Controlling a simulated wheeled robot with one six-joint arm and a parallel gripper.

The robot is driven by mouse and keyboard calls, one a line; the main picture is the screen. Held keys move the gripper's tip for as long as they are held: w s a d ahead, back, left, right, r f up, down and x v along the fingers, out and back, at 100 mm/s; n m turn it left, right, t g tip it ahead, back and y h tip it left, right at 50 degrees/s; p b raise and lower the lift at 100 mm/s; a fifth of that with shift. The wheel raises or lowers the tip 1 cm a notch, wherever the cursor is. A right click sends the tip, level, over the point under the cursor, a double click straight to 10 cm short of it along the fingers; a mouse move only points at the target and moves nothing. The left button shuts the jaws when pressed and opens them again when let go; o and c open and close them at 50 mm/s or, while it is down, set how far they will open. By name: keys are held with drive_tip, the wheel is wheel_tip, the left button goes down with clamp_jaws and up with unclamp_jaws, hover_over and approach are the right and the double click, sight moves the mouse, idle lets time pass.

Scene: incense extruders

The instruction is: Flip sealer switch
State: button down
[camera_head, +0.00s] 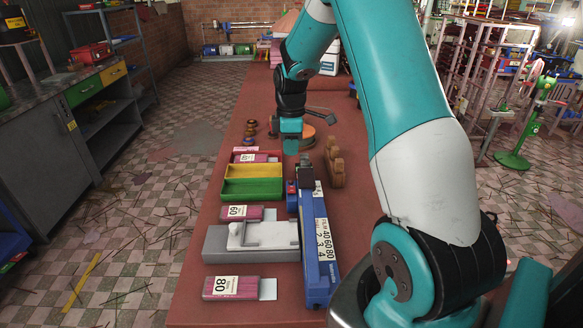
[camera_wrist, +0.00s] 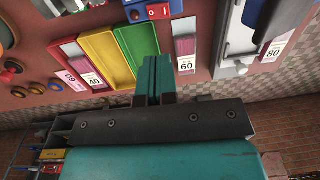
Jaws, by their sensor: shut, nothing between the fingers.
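The sealer (camera_head: 319,246) is a long blue device with printed numbers, lying along the table right of the trays. Its red switch (camera_head: 291,187) is on a small blue box at its far left end. In the wrist view the red rocker switch (camera_wrist: 158,11) shows white marks at the top edge. My gripper (camera_head: 291,147) points down above the table, beyond the sealer's far end. In the wrist view my gripper (camera_wrist: 156,62) has its teal fingers together and empty. It is apart from the switch. Which way the rocker is tilted is too small to tell.
Yellow (camera_head: 252,170) and green (camera_head: 252,189) trays lie left of the switch. A grey-white fixture (camera_head: 222,243) and pink packs marked 60 (camera_head: 240,212) and 80 (camera_head: 232,287) lie nearer. A brown wooden piece (camera_head: 335,165) stands close right of the sealer.

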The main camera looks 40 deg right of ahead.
drive_tip(key=shift+r, duration=1.2)
drive_tip(key=s+a+r+m+y, duration=0.1)
drive_tip(key=s+a+r, duration=0.25)
drive_tip(key=a, duration=0.65)
drive_tip(key=s+a+r, duration=0.2)
drive_tip(key=a+r, duration=0.2)
drive_tip(key=a, duration=0.6)
drive_tip(key=s+a+r+y, duration=0.1)
drive_tip(key=s+a, duration=0.5)
drive_tip(key=s, duration=0.3)
drive_tip(key=s+a+r+m+y, duration=0.1)
drive_tip(key=s+a+r, duration=0.1)
drive_tip(key=s+a, duration=0.5)
drive_tip(key=s, duration=0.3)
drive_tip(key=shift+a+m+y, duration=0.3)
drive_tip(key=shift+y, duration=0.1)
drive_tip(key=shift+w, duration=0.1)
